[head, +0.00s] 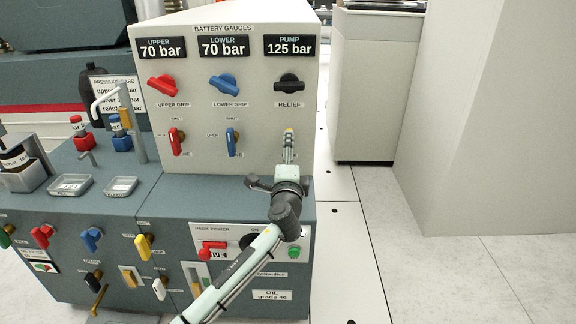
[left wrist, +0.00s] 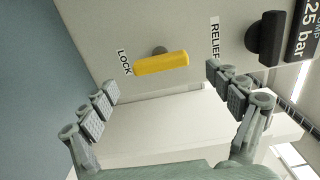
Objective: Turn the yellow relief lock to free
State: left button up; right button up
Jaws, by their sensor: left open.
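The yellow relief lock (left wrist: 162,63) is a bar-shaped handle on the grey panel, seen in the left wrist view. It lies between the LOCK label (left wrist: 124,62) and the RELIEF label (left wrist: 215,38), with its long side running across the picture. In the head view only a bit of yellow (head: 289,131) shows past my gripper. My left gripper (left wrist: 161,88) is open and empty in front of the panel, its fingers spread to either side of the handle and apart from it. In the head view the left gripper (head: 289,147) covers most of the lock. My right gripper is not in view.
The black relief knob (head: 289,83) sits above the lock, under the pump gauge (head: 291,46). Red (head: 176,142) and blue (head: 231,141) levers are to the left. A dark bench (head: 165,200) juts out below the panel. Open floor (head: 480,275) lies to the right.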

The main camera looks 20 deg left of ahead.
pick_arm(q)
jog(key=v, duration=0.5)
jog(key=shift+s+d, duration=0.1)
jog(key=shift+s, duration=0.3)
